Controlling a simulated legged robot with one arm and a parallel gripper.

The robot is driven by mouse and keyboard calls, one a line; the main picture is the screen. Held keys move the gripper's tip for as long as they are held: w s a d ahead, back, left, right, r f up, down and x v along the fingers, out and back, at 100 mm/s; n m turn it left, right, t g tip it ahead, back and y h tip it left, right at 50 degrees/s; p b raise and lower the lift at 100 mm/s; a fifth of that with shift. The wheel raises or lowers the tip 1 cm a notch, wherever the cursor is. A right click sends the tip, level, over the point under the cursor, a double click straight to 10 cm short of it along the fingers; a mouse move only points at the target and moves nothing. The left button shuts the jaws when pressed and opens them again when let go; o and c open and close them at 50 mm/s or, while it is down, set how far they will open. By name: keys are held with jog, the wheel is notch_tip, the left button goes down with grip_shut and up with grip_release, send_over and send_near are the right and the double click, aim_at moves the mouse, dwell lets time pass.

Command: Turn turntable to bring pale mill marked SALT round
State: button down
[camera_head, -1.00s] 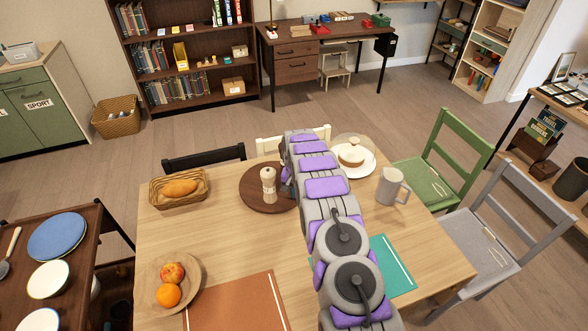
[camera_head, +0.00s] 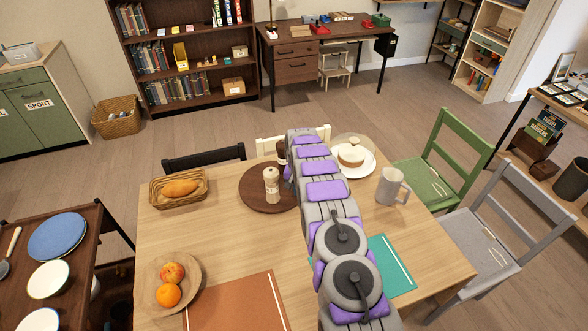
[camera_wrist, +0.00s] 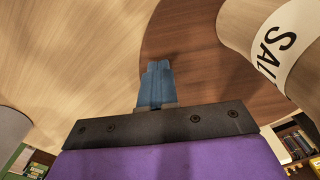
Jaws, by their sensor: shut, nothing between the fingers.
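The dark round wooden turntable (camera_head: 254,194) lies on the light wood table. The pale mill (camera_head: 271,186) stands upright on it, left of my arm. In the wrist view the mill (camera_wrist: 265,35) fills the upper right, and its white label shows "SAL", the rest cut off. A dark brown object (camera_head: 282,152), perhaps a second mill, shows partly behind my arm. My gripper (camera_wrist: 155,72) is shut and empty, with its blue fingertips over the rim area of the turntable (camera_wrist: 200,50). Contact cannot be told. My arm hides the gripper in the head view.
A bread basket (camera_head: 180,188) stands left of the turntable. A domed dish (camera_head: 352,158) and a grey mug (camera_head: 391,187) stand to the right of my arm. A fruit plate (camera_head: 150,285) and an orange mat (camera_head: 238,305) lie in front. Chairs surround the table.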

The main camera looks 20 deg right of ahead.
jog(key=shift+f, duration=0.2)
jog(key=shift+w+d, duration=0.5)
jog(key=shift+d, duration=0.05)
jog(key=shift+r, duration=0.15)
jog(key=shift+w+r, duration=0.2)
jog(key=shift+r, duration=0.3)
jog(key=shift+r+p, duration=0.75)
jog(key=shift+r, duration=2.25)
jog(key=shift+r, duration=0.1)
